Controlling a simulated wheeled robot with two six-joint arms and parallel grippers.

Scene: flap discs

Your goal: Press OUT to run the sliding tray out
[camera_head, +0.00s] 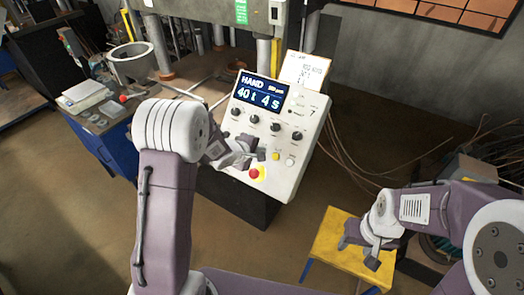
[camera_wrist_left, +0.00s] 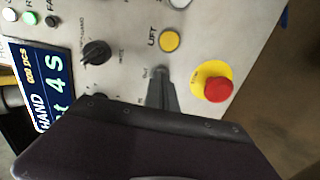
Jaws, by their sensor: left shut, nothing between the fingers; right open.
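The slanted grey control panel (camera_head: 308,118) carries a blue display (camera_head: 258,93) reading HAND, 40 t, 4 s. Below the knobs are a yellow button (camera_head: 275,156), labelled LIFT in the left wrist view (camera_wrist_left: 169,41), a white button (camera_head: 290,162) and a red mushroom button (camera_head: 254,173) on a yellow ring. My left gripper (camera_head: 260,154) is shut and empty at the panel's lower part. My right gripper (camera_head: 358,252) is open and empty.
A yellow-topped stool (camera_head: 332,240) stands under my right gripper. Black knobs (camera_head: 276,126) sit above the buttons. Loose cables lie right of the panel.

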